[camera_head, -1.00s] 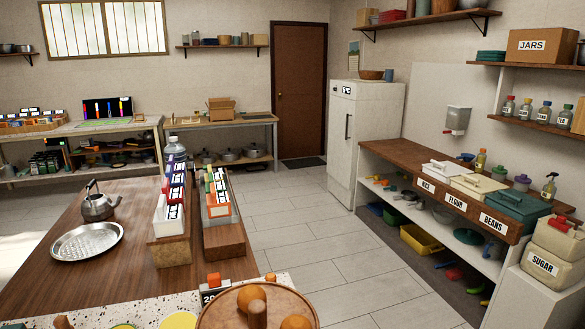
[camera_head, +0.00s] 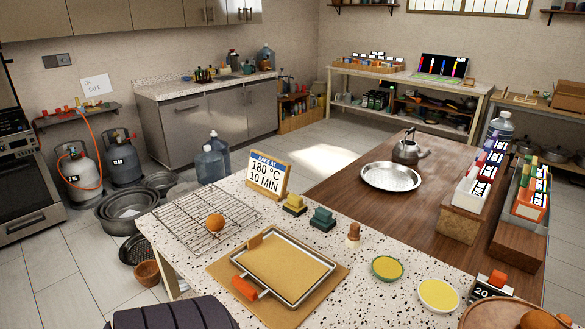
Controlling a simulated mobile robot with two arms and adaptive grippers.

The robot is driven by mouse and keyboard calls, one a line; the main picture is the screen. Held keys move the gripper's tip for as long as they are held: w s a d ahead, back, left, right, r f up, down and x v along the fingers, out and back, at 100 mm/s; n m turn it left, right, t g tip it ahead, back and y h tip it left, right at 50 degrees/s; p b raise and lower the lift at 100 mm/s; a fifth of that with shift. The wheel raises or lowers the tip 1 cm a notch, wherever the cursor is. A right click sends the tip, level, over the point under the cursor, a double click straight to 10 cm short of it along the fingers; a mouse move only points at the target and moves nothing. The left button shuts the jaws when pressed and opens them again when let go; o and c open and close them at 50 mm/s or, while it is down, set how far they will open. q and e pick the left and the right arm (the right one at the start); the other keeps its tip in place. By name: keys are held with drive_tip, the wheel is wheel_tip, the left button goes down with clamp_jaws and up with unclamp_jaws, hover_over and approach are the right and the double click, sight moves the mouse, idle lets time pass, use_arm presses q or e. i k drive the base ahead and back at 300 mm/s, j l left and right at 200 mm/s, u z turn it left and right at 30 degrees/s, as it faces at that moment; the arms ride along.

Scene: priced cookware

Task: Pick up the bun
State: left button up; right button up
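A round orange-brown bun (camera_head: 215,222) sits on a wire cooling rack (camera_head: 180,228) at the left end of the speckled counter. Another bun (camera_head: 538,320) shows on a round wooden board (camera_head: 478,318), partly cut off at the bottom right edge. Neither of my grippers is in view.
A baking tray (camera_head: 318,268) with orange grips lies right of the rack. A "180 °C 10 MIN" sign (camera_head: 268,175), small yellow (camera_head: 295,203) and green blocks, and two yellow-filled dishes (camera_head: 387,268) stand nearby. A dark ribbed shape (camera_head: 172,314) covers the near edge.

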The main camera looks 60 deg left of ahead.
sight(214, 222)
drive_tip(key=u, duration=2.45)
